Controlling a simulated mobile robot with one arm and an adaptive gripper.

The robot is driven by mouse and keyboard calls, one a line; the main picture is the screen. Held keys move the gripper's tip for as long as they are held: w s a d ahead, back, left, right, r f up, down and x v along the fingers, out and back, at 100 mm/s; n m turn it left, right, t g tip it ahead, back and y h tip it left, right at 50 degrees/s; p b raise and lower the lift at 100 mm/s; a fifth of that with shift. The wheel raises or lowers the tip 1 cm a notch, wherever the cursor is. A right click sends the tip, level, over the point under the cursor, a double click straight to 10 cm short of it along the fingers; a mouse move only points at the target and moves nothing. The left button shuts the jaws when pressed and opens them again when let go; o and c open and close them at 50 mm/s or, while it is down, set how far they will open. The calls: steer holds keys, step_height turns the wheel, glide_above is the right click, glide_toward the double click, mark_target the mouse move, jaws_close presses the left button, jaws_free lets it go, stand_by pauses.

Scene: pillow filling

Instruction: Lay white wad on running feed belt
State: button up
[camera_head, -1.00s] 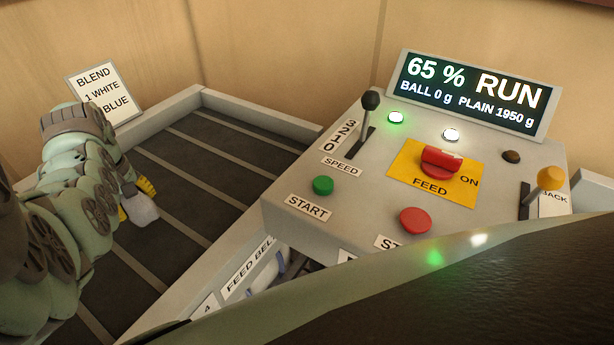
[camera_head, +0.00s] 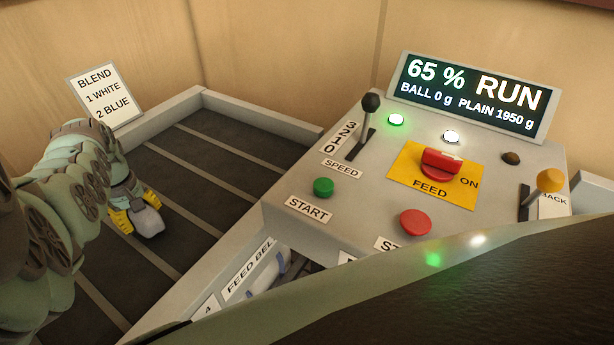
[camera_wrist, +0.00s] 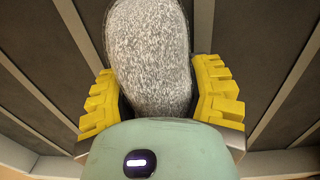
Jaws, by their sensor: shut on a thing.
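My gripper (camera_head: 138,214) is shut on a white wad (camera_head: 147,221), which looks greyish white and rounded. In the wrist view the wad (camera_wrist: 150,55) fills the space between the yellow fingers of my gripper (camera_wrist: 155,95). The wad is over the dark feed belt (camera_head: 208,172) with its pale crosswise slats. I cannot tell if the wad touches the belt. The display (camera_head: 472,92) reads 65 % RUN, ball 0 g, plain 1950 g.
A blend card (camera_head: 104,95) reading 1 white, 2 blue stands at the back left. The control panel (camera_head: 350,215) right of the belt carries a speed lever (camera_head: 369,115), start button (camera_head: 323,186), red stop button (camera_head: 415,222) and feed switch (camera_head: 440,163) at ON. Pale rails edge the belt.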

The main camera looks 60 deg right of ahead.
steer(key=shift+f+b, duration=0.4)
steer(key=shift+f, duration=0.15)
steer(key=o, duration=1.3)
